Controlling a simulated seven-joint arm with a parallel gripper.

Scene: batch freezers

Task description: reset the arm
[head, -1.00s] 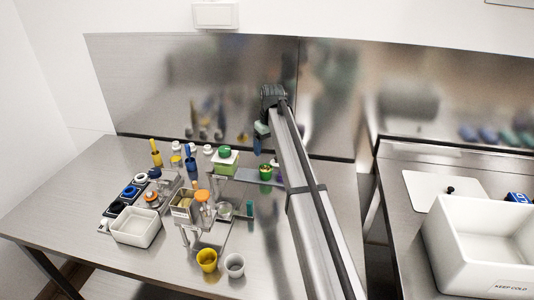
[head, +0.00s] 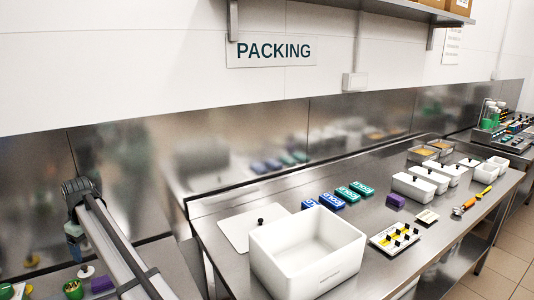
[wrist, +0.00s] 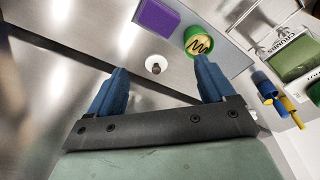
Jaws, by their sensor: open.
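My gripper (wrist: 161,65) shows in the wrist view with its two blue fingers spread wide and nothing between them. A small white piece with a dark knob (wrist: 156,66) lies beyond the fingertips, apart from them. In the head view my arm reaches up from the bottom left, and the gripper (head: 74,246) hangs near the steel back wall. Its fingers are too small to judge there.
A purple block (wrist: 157,18) and a green cup (wrist: 198,42) lie beyond the fingers. A white bin (head: 290,280), a flat white lid (head: 240,232), blue boxes (head: 331,202) and several lidded white tubs (head: 412,187) stand on the packing bench.

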